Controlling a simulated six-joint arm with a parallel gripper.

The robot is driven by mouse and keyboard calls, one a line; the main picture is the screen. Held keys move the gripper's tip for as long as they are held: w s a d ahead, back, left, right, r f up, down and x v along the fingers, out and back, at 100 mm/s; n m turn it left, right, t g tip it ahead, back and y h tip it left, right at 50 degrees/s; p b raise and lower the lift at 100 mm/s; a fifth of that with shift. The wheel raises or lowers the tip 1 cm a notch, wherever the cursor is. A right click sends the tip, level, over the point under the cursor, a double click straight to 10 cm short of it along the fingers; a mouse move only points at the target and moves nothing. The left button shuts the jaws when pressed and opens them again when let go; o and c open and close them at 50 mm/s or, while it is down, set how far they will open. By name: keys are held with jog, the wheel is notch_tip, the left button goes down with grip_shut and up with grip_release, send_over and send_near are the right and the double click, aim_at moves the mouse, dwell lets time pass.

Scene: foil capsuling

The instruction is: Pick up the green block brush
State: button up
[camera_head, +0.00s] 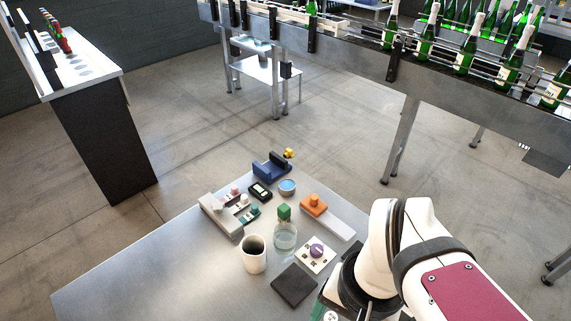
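Several small green things stand on the grey table, and I cannot tell for sure which is the green block brush. A green block (284,211) sits at the top of a clear bottle-like container (285,236). Two small dark green pieces with pale or pink tops, one nearer (250,215) and one farther (240,199), lie beside a long light grey block (219,216). Bristles are too small to make out. My white arm fills the lower right, right of these things; my gripper's fingertips do not show.
A white cup (253,254), dark square pad (294,285), purple-knobbed plate (316,251), orange block (314,204), blue-rimmed bowl (287,187) and blue holder (271,167) crowd around the bottle. The table's left part (150,275) is clear. A bottle conveyor (430,75) stands behind.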

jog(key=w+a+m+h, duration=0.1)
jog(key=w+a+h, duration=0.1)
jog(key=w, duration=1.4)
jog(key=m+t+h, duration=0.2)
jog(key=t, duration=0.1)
send_near(282, 209)
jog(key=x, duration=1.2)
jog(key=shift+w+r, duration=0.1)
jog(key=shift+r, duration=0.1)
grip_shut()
